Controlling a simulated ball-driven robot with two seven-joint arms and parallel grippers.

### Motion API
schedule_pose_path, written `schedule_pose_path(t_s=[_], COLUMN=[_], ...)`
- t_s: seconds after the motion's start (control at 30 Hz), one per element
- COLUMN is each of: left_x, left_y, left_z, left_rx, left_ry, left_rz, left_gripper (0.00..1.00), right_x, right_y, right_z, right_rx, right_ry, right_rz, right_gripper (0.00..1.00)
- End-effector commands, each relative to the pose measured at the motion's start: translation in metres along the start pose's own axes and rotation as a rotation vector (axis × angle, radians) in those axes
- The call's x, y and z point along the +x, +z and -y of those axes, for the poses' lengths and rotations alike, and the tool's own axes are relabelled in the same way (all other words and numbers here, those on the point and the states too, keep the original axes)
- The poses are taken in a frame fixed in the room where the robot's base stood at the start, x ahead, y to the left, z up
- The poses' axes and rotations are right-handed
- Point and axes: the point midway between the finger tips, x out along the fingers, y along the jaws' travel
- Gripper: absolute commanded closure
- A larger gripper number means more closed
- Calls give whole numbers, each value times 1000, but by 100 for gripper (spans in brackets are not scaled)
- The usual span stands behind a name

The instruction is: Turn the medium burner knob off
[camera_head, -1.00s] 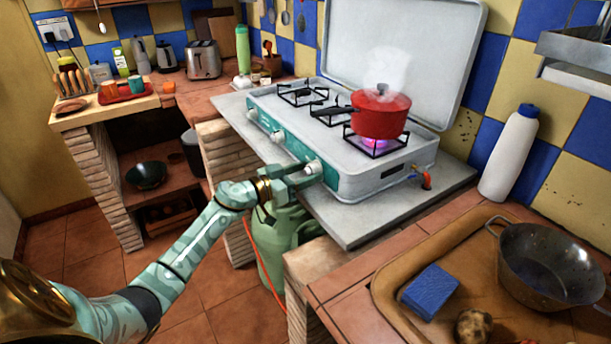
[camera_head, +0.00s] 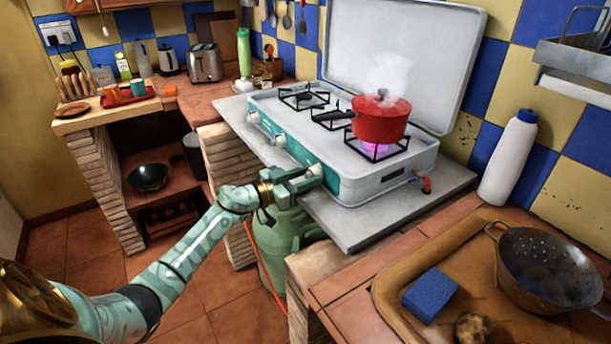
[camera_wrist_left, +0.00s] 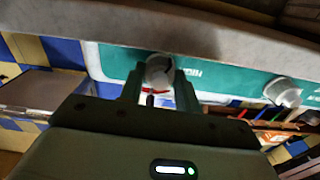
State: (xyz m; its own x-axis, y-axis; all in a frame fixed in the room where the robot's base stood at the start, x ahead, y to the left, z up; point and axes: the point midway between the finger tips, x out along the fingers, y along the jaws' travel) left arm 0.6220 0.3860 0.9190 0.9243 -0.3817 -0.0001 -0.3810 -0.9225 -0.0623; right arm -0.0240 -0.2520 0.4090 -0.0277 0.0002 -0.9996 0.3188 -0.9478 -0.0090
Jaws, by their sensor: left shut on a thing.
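The stove (camera_head: 385,182) is a teal and white camping cooker with knobs along its front. My left gripper (camera_head: 313,174) is shut on the knob (camera_head: 316,168) at the right end of that front. The wrist view shows this white knob (camera_wrist_left: 158,72) between my two fingers, and a second knob (camera_wrist_left: 283,92) to the right. Two other knobs (camera_head: 279,140) (camera_head: 253,118) sit farther left in the head view. A purple flame (camera_head: 378,148) burns on the right burner under a steaming red pot (camera_head: 381,122). I cannot read which knob is the medium one. My right gripper is out of view.
The stove lid (camera_head: 400,55) stands open behind. A green gas bottle (camera_head: 288,240) is below the counter near my left arm. A blue sponge (camera_head: 430,294), a colander (camera_head: 548,268) and a white bottle (camera_head: 508,157) are at the right.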

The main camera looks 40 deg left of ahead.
Motion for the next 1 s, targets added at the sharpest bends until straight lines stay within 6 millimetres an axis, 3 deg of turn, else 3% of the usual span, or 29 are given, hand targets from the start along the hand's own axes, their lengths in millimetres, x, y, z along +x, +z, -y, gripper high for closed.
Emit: schedule_pose_path(t_s=[0.4,1.0], left_x=[0,0], left_y=[-1,1], left_z=[1,1], left_rx=[379,949], left_ry=[1,2], left_rz=[1,1], left_gripper=[90,90], right_x=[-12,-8], right_y=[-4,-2], right_z=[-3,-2], right_rx=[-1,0], right_ry=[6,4], right_rz=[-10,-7], right_gripper=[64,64])
